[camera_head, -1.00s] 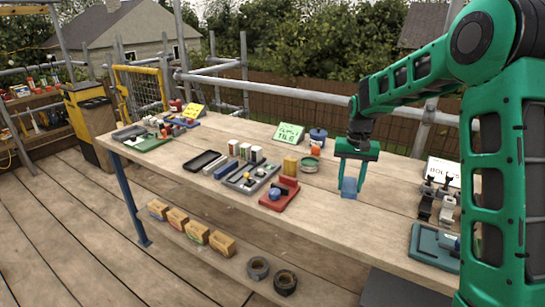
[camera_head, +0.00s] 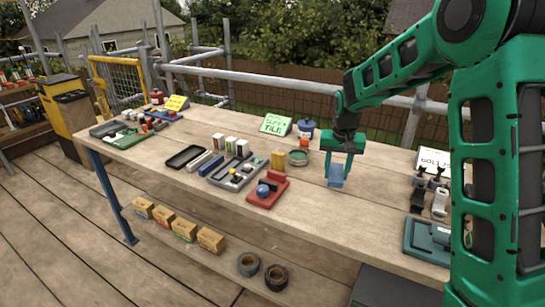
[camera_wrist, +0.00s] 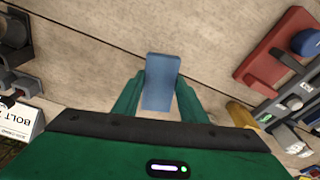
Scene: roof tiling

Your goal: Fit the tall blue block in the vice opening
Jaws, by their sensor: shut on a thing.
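My gripper (camera_head: 338,172) is shut on a blue block (camera_head: 336,178), which hangs upright below the fingers over the middle right of the workbench. In the wrist view the block (camera_wrist: 161,82) shows between the two green fingers, slightly tilted in the picture. I cannot tell whether its lower end touches the bench. A teal fixture (camera_head: 425,240) at the right front of the bench looks like the vice; my arm partly hides it, and its opening is not clear. It is apart from the block, to its right and nearer the camera.
Black and white clamps (camera_head: 418,195) stand to the right by a sign. Bare wood lies around the block.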

